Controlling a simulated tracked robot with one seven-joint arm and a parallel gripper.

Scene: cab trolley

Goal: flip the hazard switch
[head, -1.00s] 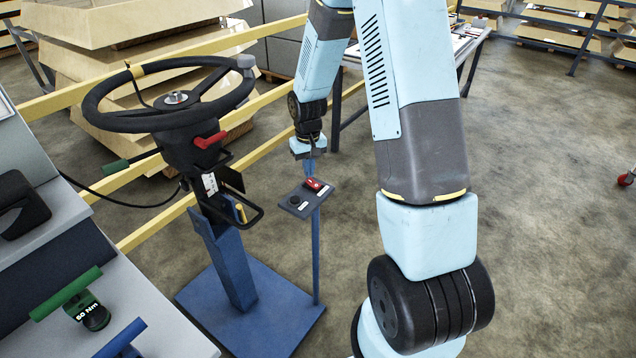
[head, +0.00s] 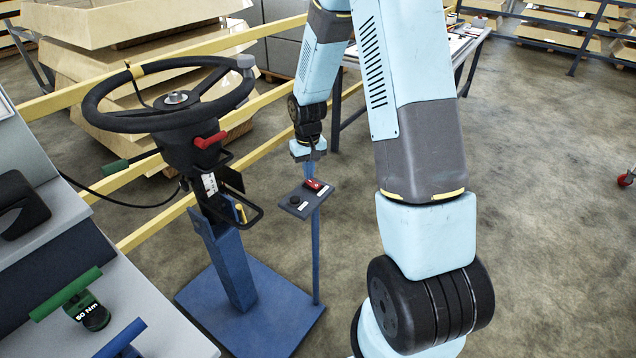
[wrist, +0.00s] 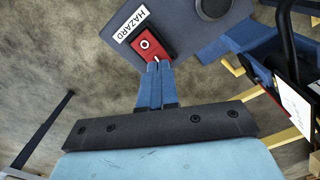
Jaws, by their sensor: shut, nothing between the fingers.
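The hazard switch is a red rocker with a white ring mark (wrist: 145,44), beside a white HAZARD label (wrist: 133,24) on a dark panel (wrist: 183,22). In the head view the red switch (head: 313,185) sits on the small panel (head: 296,204) on a thin blue post. My gripper (wrist: 157,66) is shut and empty. Its blue fingertips are at the near end of the red rocker in the wrist view and overlap its edge there. I cannot tell whether they touch it. In the head view my gripper (head: 309,160) is just above the panel.
A round black knob (wrist: 213,7) is on the same panel. A steering wheel (head: 167,95) on a column with a red lever (head: 210,140) stands left of the panel. Yellow rails (head: 150,222) run behind. Open floor (head: 560,220) lies to the right.

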